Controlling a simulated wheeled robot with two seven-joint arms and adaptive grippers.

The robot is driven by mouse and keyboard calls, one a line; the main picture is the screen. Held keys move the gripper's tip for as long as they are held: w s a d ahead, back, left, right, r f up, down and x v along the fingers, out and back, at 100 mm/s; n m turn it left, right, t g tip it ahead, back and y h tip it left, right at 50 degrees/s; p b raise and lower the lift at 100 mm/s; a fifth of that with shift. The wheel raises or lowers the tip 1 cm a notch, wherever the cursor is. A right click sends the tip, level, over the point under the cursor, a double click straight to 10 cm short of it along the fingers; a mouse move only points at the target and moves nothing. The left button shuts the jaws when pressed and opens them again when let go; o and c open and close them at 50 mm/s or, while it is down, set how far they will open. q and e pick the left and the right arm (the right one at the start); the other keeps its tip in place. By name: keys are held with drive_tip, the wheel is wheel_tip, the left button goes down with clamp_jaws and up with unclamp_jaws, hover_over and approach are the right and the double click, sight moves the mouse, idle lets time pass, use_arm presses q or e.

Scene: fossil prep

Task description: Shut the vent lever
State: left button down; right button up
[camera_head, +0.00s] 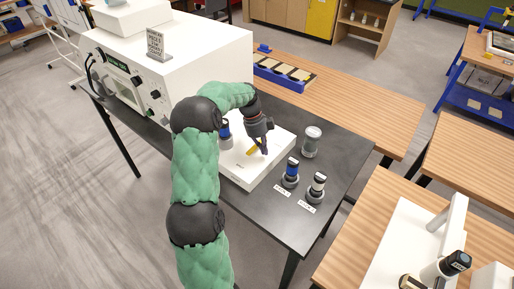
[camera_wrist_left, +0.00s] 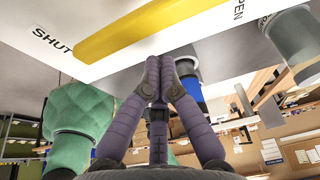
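The yellow vent lever (camera_head: 252,150) lies on top of a low white box (camera_head: 241,180) on the black table. In the left wrist view the lever (camera_wrist_left: 140,28) is a long yellow bar between the printed words SHUT, at its left end, and OPEN, further right. My left gripper (camera_head: 264,150) points down just right of the lever in the head view. In the wrist view its purple fingertips (camera_wrist_left: 159,62) are together with nothing seen between them, a little apart from the bar in the picture. Contact cannot be told. My right gripper is in neither view.
A blue-banded vial (camera_head: 291,171), a white-and-black vial (camera_head: 317,185) and a grey jar (camera_head: 312,139) stand right of the box. A large white cabinet (camera_head: 205,50) stands behind left. A blue tray (camera_head: 285,74) lies on the wooden bench. The black table's front right is clear.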

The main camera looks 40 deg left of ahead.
sight(259, 157)
use_arm(q)
drive_tip(key=shift+w+d+r, duration=0.1)
drive_tip(key=shift+d+r, duration=0.05)
drive_tip(key=shift+d, duration=0.75)
drive_tip(key=v, duration=1)
drive_tip(key=shift+a, duration=0.15)
